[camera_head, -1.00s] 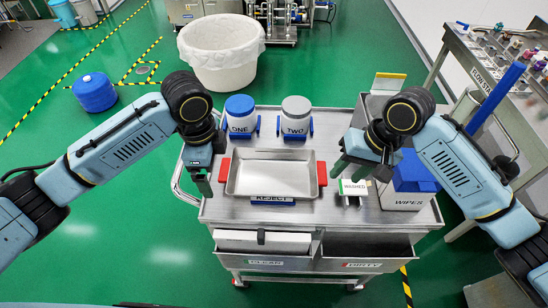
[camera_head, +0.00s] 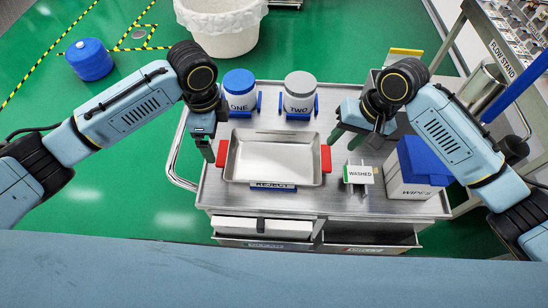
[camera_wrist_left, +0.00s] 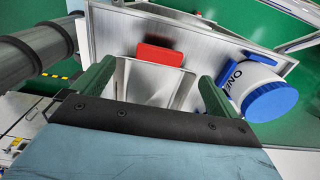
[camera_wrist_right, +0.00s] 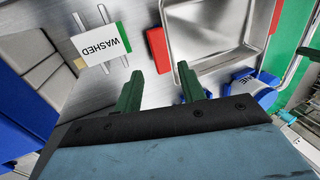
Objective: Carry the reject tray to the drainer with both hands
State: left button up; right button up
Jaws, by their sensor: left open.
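The reject tray (camera_head: 275,160) is a shallow, empty metal tray lying flat on the cart top, with a red handle at each end and a blue REJECT label in front. My left gripper (camera_head: 207,150) is open above and beside the left red handle (camera_head: 222,153). In the left wrist view that handle (camera_wrist_left: 160,55) lies ahead between the parted green fingers, not gripped. My right gripper (camera_head: 347,137) is open above and right of the right red handle (camera_head: 326,158). In the right wrist view this handle (camera_wrist_right: 158,48) lies beyond the fingertips, apart from them. I cannot identify the drainer.
Jars ONE (camera_head: 240,92) and TWO (camera_head: 300,94) stand behind the tray. A WASHED sign (camera_head: 359,174) and a blue-lidded WIPES box (camera_head: 418,170) stand to its right. A white-lined bin (camera_head: 222,25), blue drum (camera_head: 90,60) and flow stand (camera_head: 490,52) are beyond the cart.

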aim_at(220, 152)
pick_arm(q)
notch_tip(220, 152, down, 10)
jog(key=shift+r, duration=0.25)
pick_arm(e)
jog(key=x, duration=0.9)
jog(key=shift+f, duration=0.2)
pick_arm(q)
jog(key=c, duration=0.9)
pick_arm(e)
grip_shut()
pick_arm(q)
jog(key=c, duration=0.5)
jog(key=shift+r, duration=0.1)
jog(key=shift+c, duration=0.2)
pick_arm(e)
jog(key=shift+r, duration=0.1)
